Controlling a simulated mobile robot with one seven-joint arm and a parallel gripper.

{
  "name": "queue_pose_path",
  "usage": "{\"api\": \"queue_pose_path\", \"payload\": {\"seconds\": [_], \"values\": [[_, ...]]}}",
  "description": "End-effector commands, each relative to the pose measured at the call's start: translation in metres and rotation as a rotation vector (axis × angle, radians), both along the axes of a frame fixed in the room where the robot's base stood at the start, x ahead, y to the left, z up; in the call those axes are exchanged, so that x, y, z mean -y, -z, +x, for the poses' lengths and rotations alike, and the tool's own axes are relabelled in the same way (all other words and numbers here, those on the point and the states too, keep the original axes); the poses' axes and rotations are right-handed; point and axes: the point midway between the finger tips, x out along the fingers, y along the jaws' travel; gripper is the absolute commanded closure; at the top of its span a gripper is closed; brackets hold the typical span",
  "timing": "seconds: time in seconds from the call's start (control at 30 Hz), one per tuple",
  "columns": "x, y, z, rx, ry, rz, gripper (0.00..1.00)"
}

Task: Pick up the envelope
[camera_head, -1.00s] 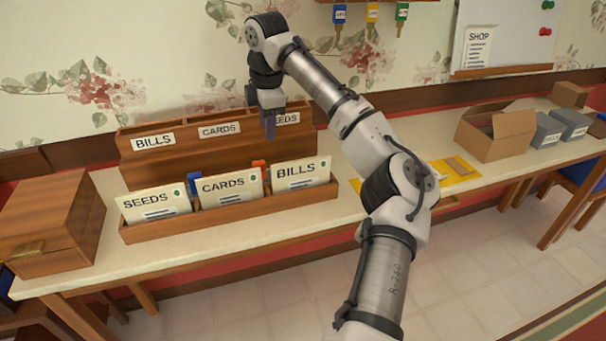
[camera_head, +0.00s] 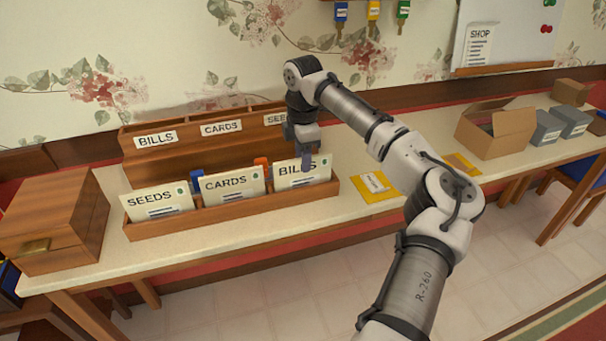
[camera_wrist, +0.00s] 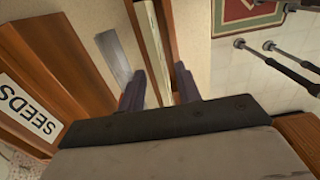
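Three white envelopes stand upright in a wooden tray (camera_head: 230,216): SEEDS (camera_head: 158,203), CARDS (camera_head: 232,186) and BILLS (camera_head: 318,174). My gripper (camera_head: 306,164) points down at the BILLS envelope, with a finger covering part of its lettering. In the wrist view my gripper (camera_wrist: 160,76) has its two purple-grey fingers apart. A pale upright edge, likely the BILLS envelope (camera_wrist: 150,48), runs between them. Whether the fingers touch it cannot be told. A yellow envelope (camera_head: 381,194) with a white label lies flat on the table right of the tray.
Behind the tray stands a wooden sorter (camera_head: 190,157) labelled BILLS, CARDS and SEEDS. A wooden box (camera_head: 62,222) is at the left. An open cardboard box (camera_head: 500,146) and grey boxes (camera_head: 548,126) are at the right. The tabletop (camera_head: 345,215) right of the tray is partly clear.

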Motion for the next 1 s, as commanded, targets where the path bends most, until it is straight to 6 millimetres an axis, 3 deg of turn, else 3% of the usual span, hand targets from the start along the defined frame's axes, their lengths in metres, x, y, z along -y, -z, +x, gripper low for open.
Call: {"api": "queue_pose_path", "payload": {"seconds": [0.2, 0.47, 0.73, 1.0], "values": [[0.0, 0.026, -0.001, 0.0, 0.0, 0.0, 0.66], [0.0, 0.031, -0.001, 0.001, -0.001, 0.0, 0.66], [0.0, 0.031, -0.001, 0.001, -0.001, 0.0, 0.99], [0.0, 0.031, -0.001, 0.001, -0.001, 0.0, 1.0]]}}
